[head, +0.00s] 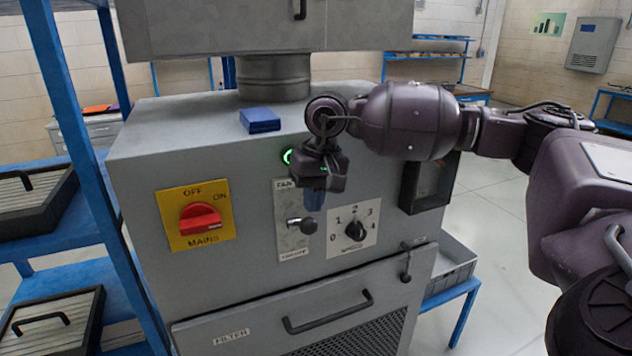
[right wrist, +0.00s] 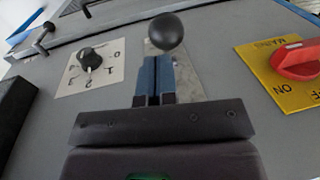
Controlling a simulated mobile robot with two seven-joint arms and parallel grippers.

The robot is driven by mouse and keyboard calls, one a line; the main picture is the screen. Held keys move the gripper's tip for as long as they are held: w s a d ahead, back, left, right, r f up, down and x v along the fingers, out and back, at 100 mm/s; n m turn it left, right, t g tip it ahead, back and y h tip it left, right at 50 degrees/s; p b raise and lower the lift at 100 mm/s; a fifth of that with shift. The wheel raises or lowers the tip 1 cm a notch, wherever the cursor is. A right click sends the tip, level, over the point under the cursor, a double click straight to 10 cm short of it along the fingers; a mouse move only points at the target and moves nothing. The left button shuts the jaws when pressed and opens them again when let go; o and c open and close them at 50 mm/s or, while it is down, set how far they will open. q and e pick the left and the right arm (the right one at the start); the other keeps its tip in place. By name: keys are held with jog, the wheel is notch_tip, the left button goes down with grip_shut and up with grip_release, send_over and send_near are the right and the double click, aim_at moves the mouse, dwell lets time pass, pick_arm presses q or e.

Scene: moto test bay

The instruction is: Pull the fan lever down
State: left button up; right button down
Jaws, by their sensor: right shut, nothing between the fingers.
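The fan lever has a dark round knob (head: 295,221) on a metal plate (head: 290,247) labelled FAN on the front of the grey machine. In the right wrist view the black ball knob (right wrist: 166,33) stands just beyond the fingertips. My right gripper (head: 315,205) is shut and empty, pointing down in front of the plate, just above and slightly right of the knob. In the right wrist view its blue fingers (right wrist: 156,72) are together. I cannot tell whether they touch the knob. My left gripper is not in view.
A red mains switch (head: 200,219) on a yellow plate is left of the lever. A black rotary dial (head: 354,231) is close on the right. The filter drawer handle (head: 328,312) is below. A blue box (head: 260,120) lies on top.

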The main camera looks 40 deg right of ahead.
jog(key=shift+f+b, duration=0.25)
jog(key=shift+b, duration=0.05)
